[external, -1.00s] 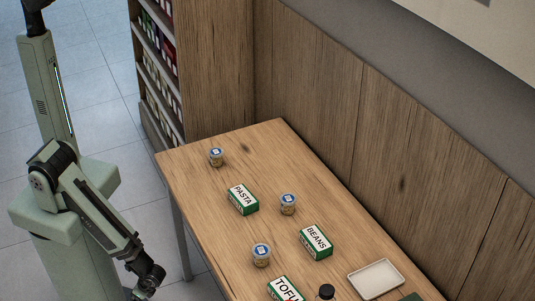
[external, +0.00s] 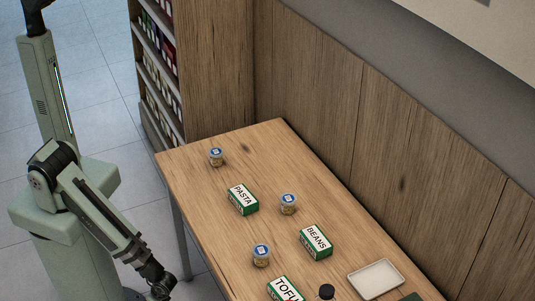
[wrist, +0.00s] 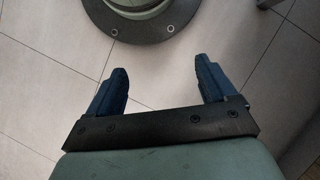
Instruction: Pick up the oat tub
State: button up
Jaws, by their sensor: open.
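Three small clear tubs with blue lids stand upright on the wooden table (external: 190,172). One tub (external: 216,157) is near the far left corner, one tub (external: 288,204) is between the pasta and beans boxes, and one tub (external: 261,255) is near the front edge. Their labels are too small to read, so I cannot tell which is the oat tub. My gripper (wrist: 160,82) is open and empty in the wrist view, with two blue fingers apart above the floor. In the external view my wrist is low, left of the table, and the fingertips are not clearly visible.
Green-and-white boxes marked pasta (external: 243,199), beans (external: 316,242) and tofu (external: 285,289) lie among the tubs. A dark-capped item (external: 326,291) and a white tray (external: 376,279) are at the near end. A wooden wall panel (external: 330,100) borders the far side.

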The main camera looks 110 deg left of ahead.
jog(key=w+d+r+m+t+y, duration=0.1)
jog(key=w+d+r+m+t, duration=0.2)
jog(key=w, duration=0.6)
jog(key=w+d+r+m+t, duration=0.1)
jog(key=w+d+r, duration=0.25)
jog(key=w, duration=0.65)
jog(key=w+d+r+m+t+y, duration=0.1)
jog(key=w+d+r+m+t, duration=0.2)
jog(key=w, duration=0.6)
jog(key=w+d+r+m+t+h, duration=0.1)
jog(key=w+d+r+m+t, duration=0.15)
jog(key=w+d+r, duration=0.95)
jog(key=w+d+r+m+t, duration=0.2)
jog(key=w+d+r+t, duration=0.2)
jog(key=w+d+r, duration=0.7)
jog(key=a+r+m+g, duration=0.1)
jog(key=a+r, duration=0.3)
jog(key=r, duration=0.2)
jog(key=a+r+m, duration=0.1)
jog(key=a+r, duration=0.3)
jog(key=r, duration=0.2)
notch_tip(320, 180, up, 3)
jog(key=m+g+h, duration=0.2)
jog(key=m+g, duration=0.3)
jog(key=g, duration=0.2)
send_over(261, 250)
jog(key=shift+n, duration=0.25)
jog(key=shift+f, duration=6.2)
